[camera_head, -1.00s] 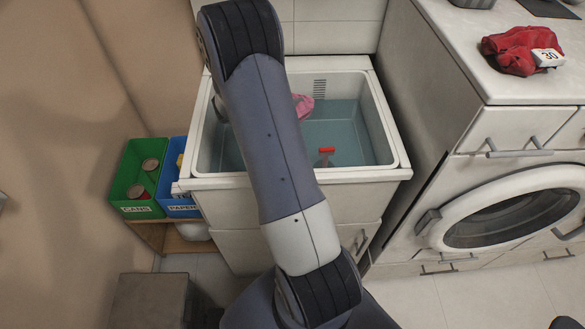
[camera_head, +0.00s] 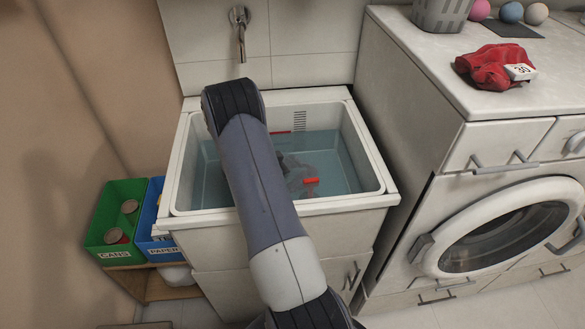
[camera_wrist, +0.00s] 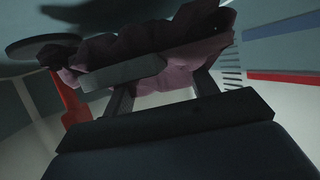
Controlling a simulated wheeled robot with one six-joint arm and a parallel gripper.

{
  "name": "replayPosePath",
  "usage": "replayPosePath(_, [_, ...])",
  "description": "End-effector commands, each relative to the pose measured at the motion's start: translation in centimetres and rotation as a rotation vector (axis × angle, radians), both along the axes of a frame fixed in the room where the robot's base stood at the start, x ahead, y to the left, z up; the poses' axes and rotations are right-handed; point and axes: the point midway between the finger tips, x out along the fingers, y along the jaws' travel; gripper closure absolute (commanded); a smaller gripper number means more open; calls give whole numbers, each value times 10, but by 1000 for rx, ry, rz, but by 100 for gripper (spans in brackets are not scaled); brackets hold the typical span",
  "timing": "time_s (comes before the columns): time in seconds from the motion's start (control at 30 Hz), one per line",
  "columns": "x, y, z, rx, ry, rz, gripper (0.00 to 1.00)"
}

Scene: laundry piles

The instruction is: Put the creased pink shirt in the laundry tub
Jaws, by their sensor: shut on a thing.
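The pink shirt (camera_wrist: 195,50) shows in the wrist view as a dark, crumpled mauve bundle in dim light. My gripper (camera_wrist: 160,68) is shut on it, and the cloth bulges around and beyond the fingers. The laundry tub (camera_head: 372,148) is a white basin with bluish water, in the middle of the head view. My arm reaches down into it. In the head view the shirt cannot be made out; my arm hides part of the basin. A blurred grey shape lies in the water there.
A red-topped item (camera_head: 311,181) is in the tub. A faucet (camera_head: 241,32) is on the wall behind. A red cloth tagged 30 (camera_head: 492,67) lies on the counter above the washing machine (camera_head: 510,225). Green (camera_head: 107,225) and blue (camera_head: 157,215) bins stand at left.

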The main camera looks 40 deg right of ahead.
Motion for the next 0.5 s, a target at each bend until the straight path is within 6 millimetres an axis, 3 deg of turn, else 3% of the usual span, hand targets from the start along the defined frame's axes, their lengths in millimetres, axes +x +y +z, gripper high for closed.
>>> replayPosePath(0.1, [0,0,-14,-1,2,1,71])
replayPosePath(0.47, [0,0,-19,-1,0,0,71])
replayPosePath(0.5, [0,0,-18,0,0,0,42])
